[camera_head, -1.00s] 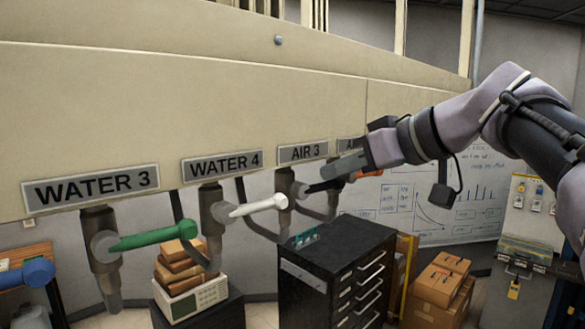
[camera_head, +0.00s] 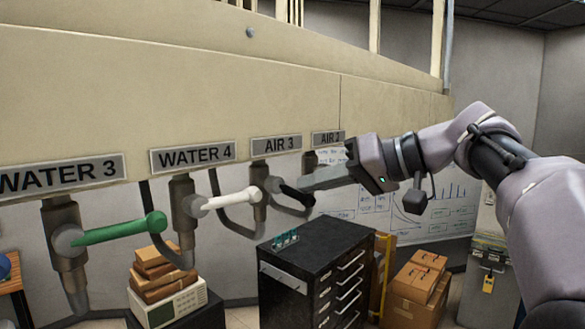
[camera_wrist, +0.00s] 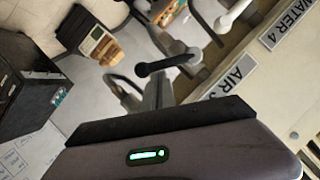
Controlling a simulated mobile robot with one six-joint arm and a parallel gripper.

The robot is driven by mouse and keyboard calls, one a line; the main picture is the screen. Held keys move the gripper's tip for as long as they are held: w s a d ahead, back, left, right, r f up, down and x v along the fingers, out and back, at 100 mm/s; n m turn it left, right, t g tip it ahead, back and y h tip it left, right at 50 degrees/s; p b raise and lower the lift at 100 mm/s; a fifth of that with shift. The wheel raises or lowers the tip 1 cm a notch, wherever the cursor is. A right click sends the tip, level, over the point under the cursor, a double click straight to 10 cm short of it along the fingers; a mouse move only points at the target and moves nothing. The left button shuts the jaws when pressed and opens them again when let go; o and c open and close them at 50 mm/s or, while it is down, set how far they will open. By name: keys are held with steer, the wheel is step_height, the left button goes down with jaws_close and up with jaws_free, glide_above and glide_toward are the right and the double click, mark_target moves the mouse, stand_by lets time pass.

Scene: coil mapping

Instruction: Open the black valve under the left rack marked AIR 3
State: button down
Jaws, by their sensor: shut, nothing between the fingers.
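The black valve handle (camera_head: 297,195) sits below the AIR 3 label (camera_head: 276,145) on the cream rack. It points right from its grey pivot. In the wrist view the black handle (camera_wrist: 165,65) shows whole, beside the AIR 3 label (camera_wrist: 228,82). My gripper (camera_head: 303,183) is shut and empty. It reaches in from the right, its tip just above the handle's free end in the head view.
The white WATER 4 handle (camera_head: 231,199) and green WATER 3 handle (camera_head: 118,229) are to the left. The AIR 2 label (camera_head: 327,138) is close on the right. A black drawer cabinet (camera_head: 330,250) stands below, with cardboard boxes (camera_head: 415,290) beside it.

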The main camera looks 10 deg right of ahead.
mark_target(310, 206)
steer(key=f+m+y+b, duration=0.2)
steer(key=m+b, duration=0.1)
steer(key=a+f+m+y+b, duration=0.1)
steer(key=f, duration=0.1)
steer(key=shift+s+m+g, duration=0.3)
steer(key=shift+s+m, duration=0.05)
steer(key=shift+m, duration=0.05)
steer(key=m+b, duration=0.1)
steer(key=b, duration=0.1)
steer(key=s+a+f+m+y+b, duration=0.1)
steer(key=m+b, duration=0.1)
steer(key=shift+a+f+y, duration=0.15)
steer(key=shift+a+y, duration=0.1)
steer(key=shift+y, duration=0.05)
steer(key=shift+s+a+b, duration=0.15)
steer(key=shift+b, duration=0.2)
